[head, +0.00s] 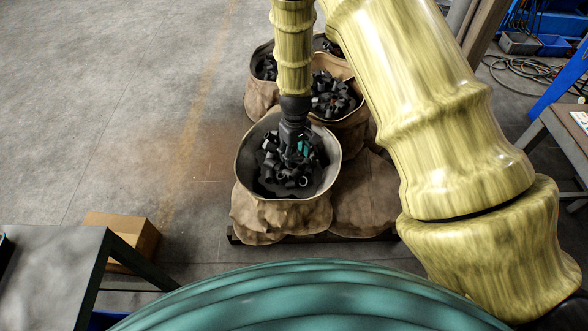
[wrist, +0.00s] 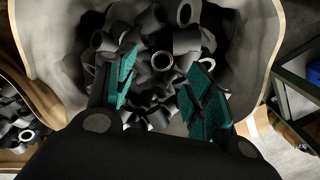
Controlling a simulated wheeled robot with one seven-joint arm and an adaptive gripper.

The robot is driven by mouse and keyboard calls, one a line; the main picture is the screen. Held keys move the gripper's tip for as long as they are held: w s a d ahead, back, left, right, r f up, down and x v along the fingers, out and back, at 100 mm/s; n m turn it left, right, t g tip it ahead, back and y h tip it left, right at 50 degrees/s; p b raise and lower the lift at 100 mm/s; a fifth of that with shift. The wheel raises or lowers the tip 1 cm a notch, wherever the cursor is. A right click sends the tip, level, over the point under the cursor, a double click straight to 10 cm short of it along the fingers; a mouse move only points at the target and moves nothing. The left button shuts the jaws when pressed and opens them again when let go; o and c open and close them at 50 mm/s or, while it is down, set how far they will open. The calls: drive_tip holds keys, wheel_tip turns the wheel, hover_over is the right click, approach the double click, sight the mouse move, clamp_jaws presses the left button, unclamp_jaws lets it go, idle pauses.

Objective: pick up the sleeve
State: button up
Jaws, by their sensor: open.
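Dark hollow sleeves (head: 272,160) lie in a loose heap inside the front sack (head: 243,170); which one the task means cannot be told. My gripper (head: 300,155) reaches down inside the rim of this sack, over the heap. In the wrist view my gripper (wrist: 165,92) is open, its teal-padded fingers spread left and right. One sleeve (wrist: 162,61) with a bright ring end faces the camera, beyond the gap between the fingers. Other sleeves (wrist: 187,39) lie around it at mixed angles. Nothing is visibly held. The fingers hide part of the heap.
The sack wall (wrist: 262,30) surrounds the gripper closely. A cardboard box (head: 140,238) and a dark table (head: 50,255) are at lower left. The floor (head: 120,110) on the left is clear.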

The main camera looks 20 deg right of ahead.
sight(294, 165)
drive_tip(key=shift+a+f, duration=0.1)
drive_tip(key=shift+f, duration=3.3)
drive_tip(key=shift+s, duration=0.1)
clamp_jaws()
drive_tip(key=shift+r, duration=0.15)
drive_tip(key=shift+r, duration=0.6)
wheel_tip(294, 165, up, 2)
drive_tip(key=shift+r, duration=0.1)
drive_tip(key=s+r, duration=0.2)
drive_tip(key=s, duration=1.4)
drive_tip(key=w+r+m+p, duration=0.1)
drive_tip(key=w+r+p, duration=0.3)
drive_tip(key=r, duration=0.3)
drive_tip(key=w+a+r+m+p, duration=0.1)
drive_tip(key=w+r+m+p, duration=0.1)
drive_tip(key=w+r+p, duration=0.3)
wheel_tip(294, 165, up, 3)
drive_tip(key=shift+a+f+m+p, duration=0.2)
drive_tip(key=shift+a+m+p, duration=0.1)
drive_tip(key=shift+p, duration=0.25)
